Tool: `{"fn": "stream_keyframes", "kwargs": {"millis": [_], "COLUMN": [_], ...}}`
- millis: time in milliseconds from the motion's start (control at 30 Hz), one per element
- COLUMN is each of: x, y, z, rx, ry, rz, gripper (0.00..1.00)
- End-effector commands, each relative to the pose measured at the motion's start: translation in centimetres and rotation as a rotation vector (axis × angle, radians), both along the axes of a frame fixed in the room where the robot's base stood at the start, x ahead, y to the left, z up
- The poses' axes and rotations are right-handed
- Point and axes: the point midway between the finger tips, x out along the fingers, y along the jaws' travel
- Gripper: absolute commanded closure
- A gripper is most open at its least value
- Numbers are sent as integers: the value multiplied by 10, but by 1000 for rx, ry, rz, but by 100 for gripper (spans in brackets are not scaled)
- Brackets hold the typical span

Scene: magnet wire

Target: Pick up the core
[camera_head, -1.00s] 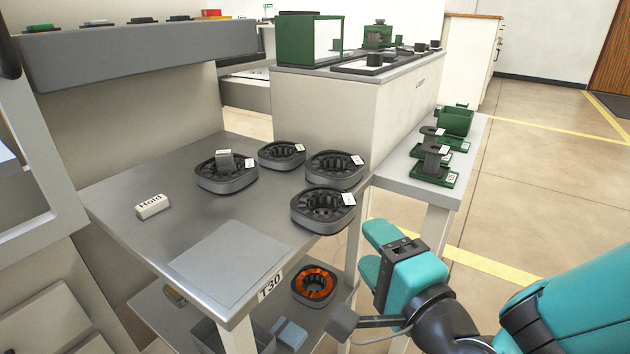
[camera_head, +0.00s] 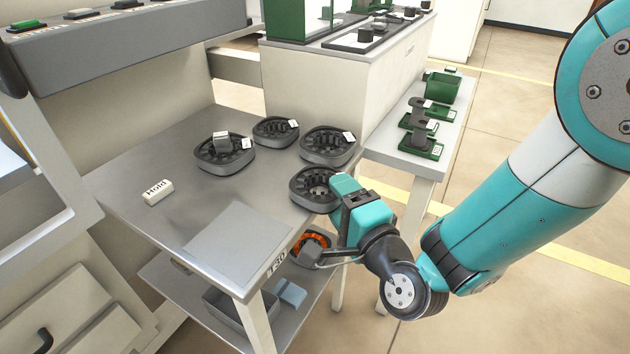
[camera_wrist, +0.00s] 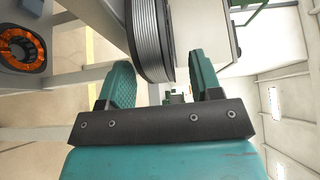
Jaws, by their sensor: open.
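Several dark grey ring cores with toothed insides and small white tags lie on the steel table. The nearest core (camera_head: 303,190) is at the table's right edge, and my gripper (camera_head: 340,207) is beside it, covering part of its right side. In the wrist view the ribbed metal side of this core (camera_wrist: 149,42) shows ahead of and between my open fingers (camera_wrist: 159,75). The fingers do not appear closed on it. The other cores are at the back right (camera_head: 327,145), back middle (camera_head: 276,130) and back left (camera_head: 224,155), the last with a grey block in it.
The steel table (camera_head: 150,220) carries a white "Hold" block (camera_head: 158,192) and a flat grey plate (camera_head: 238,243). A core with orange winding (camera_head: 310,243) sits on the lower shelf. A side bench with green fixtures (camera_head: 420,145) stands to the right.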

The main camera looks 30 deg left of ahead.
Motion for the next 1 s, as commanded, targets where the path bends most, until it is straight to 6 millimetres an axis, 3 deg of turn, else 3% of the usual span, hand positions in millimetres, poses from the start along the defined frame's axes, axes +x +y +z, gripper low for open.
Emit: {"fn": "stream_keyframes", "kwargs": {"millis": [67, 300, 733, 1000], "x": [0, 0, 0, 1], "y": [1, 1, 0, -1], "z": [-1, -1, 7, 43], "rx": [1, 0, 3, 4], "ry": [2, 1, 0, 0], "rz": [1, 1, -1, -2], "gripper": [46, 100, 100, 100]}}
